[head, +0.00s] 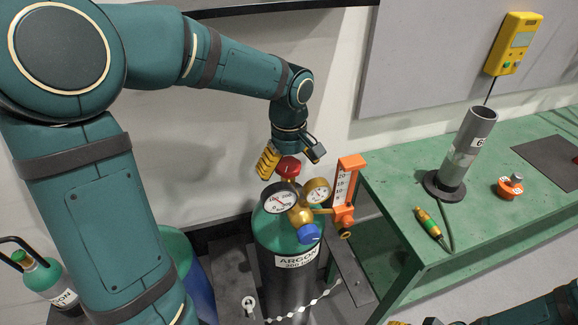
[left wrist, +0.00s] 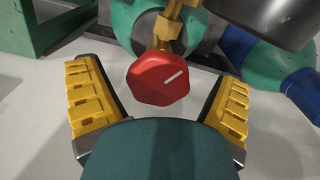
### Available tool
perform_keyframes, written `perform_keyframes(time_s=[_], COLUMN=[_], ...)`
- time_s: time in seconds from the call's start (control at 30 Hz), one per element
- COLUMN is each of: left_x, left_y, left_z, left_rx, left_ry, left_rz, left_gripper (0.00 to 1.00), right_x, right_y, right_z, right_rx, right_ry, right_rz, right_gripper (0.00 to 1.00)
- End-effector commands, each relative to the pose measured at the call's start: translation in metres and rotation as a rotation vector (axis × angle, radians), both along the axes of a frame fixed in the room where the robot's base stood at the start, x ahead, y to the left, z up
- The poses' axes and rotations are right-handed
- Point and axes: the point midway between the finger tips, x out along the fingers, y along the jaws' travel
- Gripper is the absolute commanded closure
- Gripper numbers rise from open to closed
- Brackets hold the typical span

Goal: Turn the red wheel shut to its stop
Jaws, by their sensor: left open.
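The red wheel (head: 288,168) sits on the brass valve at the top of the dark argon cylinder (head: 283,241) with a green shoulder. In the left wrist view the red wheel (left wrist: 158,82) has a white mark slanting up to the right. My left gripper (head: 291,157) is just above the wheel in the head view. Its yellow-padded fingers are wide apart, and in the left wrist view (left wrist: 157,75) one lies on each side of the wheel with a visible gap. My right gripper (head: 416,321) shows only partly at the bottom edge.
Two gauges (head: 280,197) and a blue knob (head: 309,233) sit close below the wheel. An orange flow meter (head: 347,185) stands right of them. A green bench (head: 398,200) at right bears a grey tube (head: 467,150) and a green-yellow torch (head: 430,224).

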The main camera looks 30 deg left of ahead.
Motion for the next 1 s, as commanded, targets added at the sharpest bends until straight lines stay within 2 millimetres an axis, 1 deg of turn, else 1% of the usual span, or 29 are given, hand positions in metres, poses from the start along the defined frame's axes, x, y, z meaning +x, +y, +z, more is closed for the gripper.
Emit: perform_keyframes(time_s=[0.17, 0.2, 0.27, 0.3, 0.37, 0.4, 0.63, 0.77, 1.0], left_x=[0.0, 0.0, 0.0, 0.0, 0.0, 0.0, 0.0, 0.0, 0.0], left_y=[0.0, 0.0, 0.0, 0.0, 0.0, 0.0, 0.0, 0.0, 0.0], left_z=[0.0, 0.0, 0.0, 0.0, 0.0, 0.0, 0.001, 0.001, 0.003], left_rx=[0.0, 0.0, 0.0, 0.0, 0.0, 0.0, 0.0, 0.0, 0.0], left_ry=[0.0, 0.0, 0.0, 0.0, 0.0, 0.0, -0.001, -0.001, -0.001], left_rz=[0.0, 0.0, 0.0, 0.0, 0.0, 0.0, -0.011, -0.046, -0.193], left_gripper=[0.08, 0.17, 0.38, 0.52, 0.73, 0.77, 0.77, 0.77, 0.77], right_x=[0.0, 0.0, 0.0, 0.0, 0.0, 0.0, 0.0, 0.0, -0.002], right_y=[0.0, 0.0, 0.0, 0.0, 0.0, 0.0, 0.0, 0.0, 0.0], right_z=[0.0, 0.0, 0.0, 0.0, 0.0, 0.0, 0.001, 0.003, 0.011], right_rx=[0.0, 0.0, 0.0, 0.0, 0.0, 0.0, 0.0, 0.0, 0.001], right_ry=[0.0, 0.0, 0.0, 0.0, 0.0, 0.0, 0.0, 0.001, 0.004], right_rz=[0.0, 0.0, 0.0, 0.0, 0.0, 0.0, 0.0, 0.0, 0.0], right_gripper=[0.53, 0.53, 0.53, 0.53, 0.53, 0.53, 0.53, 0.53, 0.53])
